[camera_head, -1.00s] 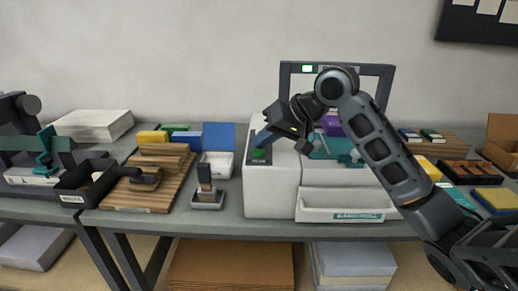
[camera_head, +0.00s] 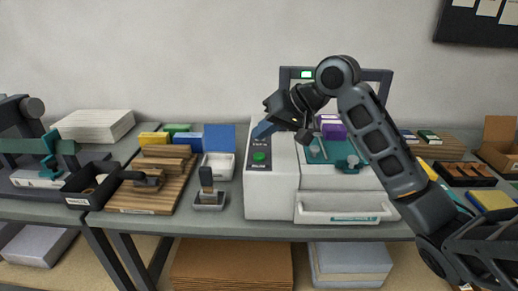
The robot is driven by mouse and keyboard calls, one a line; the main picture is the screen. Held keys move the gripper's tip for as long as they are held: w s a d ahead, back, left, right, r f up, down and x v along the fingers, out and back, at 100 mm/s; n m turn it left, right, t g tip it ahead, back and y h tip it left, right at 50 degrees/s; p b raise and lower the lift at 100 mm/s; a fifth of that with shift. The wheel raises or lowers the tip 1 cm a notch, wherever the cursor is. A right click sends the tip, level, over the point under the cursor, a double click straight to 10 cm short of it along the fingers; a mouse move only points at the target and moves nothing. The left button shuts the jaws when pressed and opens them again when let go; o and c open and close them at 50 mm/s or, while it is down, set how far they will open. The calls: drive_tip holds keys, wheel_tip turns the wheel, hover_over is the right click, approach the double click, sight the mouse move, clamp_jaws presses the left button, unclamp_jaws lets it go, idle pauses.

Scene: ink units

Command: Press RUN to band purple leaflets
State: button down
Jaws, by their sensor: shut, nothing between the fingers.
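The banding machine (camera_head: 270,195) is a white box on the table with a dark control strip on its top left. A round green button (camera_head: 259,156) sits on that strip, with small lettering below it that I cannot read surely. Purple leaflets (camera_head: 333,131) lie on the machine's teal bed (camera_head: 322,150), partly hidden by my arm. My gripper (camera_head: 258,133) is shut and empty. Its tips show just above and behind the green button in the picture, over the strip's upper part, and the button is in full view.
A dark frame (camera_head: 388,88) arches over the back of the machine. A white tray (camera_head: 340,205) is on its front. To the left are a small stamp on a stand (camera_head: 208,200), a wooden board (camera_head: 130,198) and a black bin (camera_head: 80,192).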

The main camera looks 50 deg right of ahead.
drive_tip(key=shift+r+p, duration=0.85)
drive_tip(key=shift+r, duration=0.45)
